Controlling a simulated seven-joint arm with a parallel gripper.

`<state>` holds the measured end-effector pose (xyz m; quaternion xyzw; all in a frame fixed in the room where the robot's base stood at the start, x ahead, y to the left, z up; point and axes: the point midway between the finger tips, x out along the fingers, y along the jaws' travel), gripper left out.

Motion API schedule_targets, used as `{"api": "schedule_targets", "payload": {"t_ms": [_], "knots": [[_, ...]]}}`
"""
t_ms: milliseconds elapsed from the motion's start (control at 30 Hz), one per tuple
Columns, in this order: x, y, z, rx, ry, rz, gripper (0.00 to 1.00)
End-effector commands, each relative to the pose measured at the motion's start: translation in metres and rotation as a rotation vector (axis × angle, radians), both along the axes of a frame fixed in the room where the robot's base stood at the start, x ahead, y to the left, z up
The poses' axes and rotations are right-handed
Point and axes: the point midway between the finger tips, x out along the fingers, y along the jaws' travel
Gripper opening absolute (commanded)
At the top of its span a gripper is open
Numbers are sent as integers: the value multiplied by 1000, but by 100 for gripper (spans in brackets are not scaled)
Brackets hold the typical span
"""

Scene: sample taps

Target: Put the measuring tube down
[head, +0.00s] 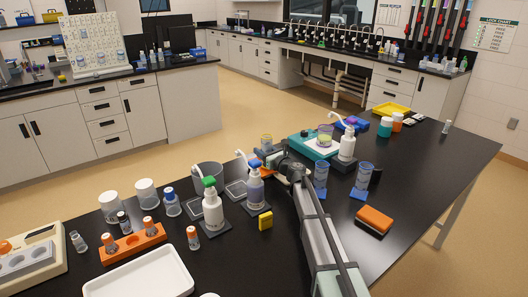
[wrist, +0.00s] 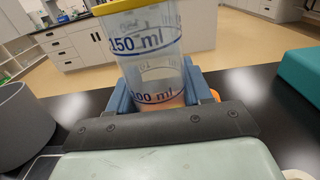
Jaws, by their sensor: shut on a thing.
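The measuring tube (wrist: 160,45) is clear with blue 150 ml and 100 ml marks and a yellow rim. In the wrist view it stands roughly upright between the blue fingers of my gripper (wrist: 157,92), which is shut on it. Something orange shows low behind the tube. The tube's foot is hidden by my gripper, so I cannot tell whether it touches the table.
A teal scale (head: 306,147) with a cup stands right of the tube. A grey container (head: 208,175) and pump bottles (head: 256,190) stand to the left. Two blue-marked tubes (head: 321,175) (head: 363,175) and an orange sponge (head: 375,220) are on the right. The table's right end is mostly clear.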

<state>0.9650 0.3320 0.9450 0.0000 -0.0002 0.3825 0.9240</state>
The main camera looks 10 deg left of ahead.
Motion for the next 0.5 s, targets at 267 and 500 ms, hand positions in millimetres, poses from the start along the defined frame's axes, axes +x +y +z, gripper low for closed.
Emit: {"api": "schedule_targets", "payload": {"t_ms": [267, 500], "knots": [[0, 0, -7, 0, 1, 0, 20], [0, 0, -7, 0, 0, 0, 69]]}}
